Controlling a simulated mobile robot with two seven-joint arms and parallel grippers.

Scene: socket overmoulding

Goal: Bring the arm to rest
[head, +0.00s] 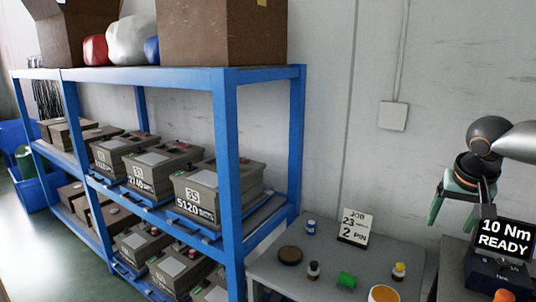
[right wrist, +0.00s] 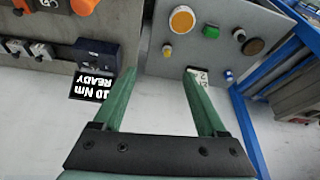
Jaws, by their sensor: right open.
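My right gripper (head: 462,212) is at the right of the head view, with its green fingers pointing down. It is in the air above the right end of the grey table (head: 268,268). In the right wrist view the two green fingers of the gripper (right wrist: 160,76) are spread apart with nothing between them. The grey table (right wrist: 220,66) shows beyond the fingertips. My left gripper is not in view.
A black display (head: 504,238) reading "10 Nm READY" stands below my right gripper. A sign card (head: 355,227), a green block (head: 347,279) and several small bottles and discs are on the table. A blue shelf (head: 232,170) with grey boxes stands left.

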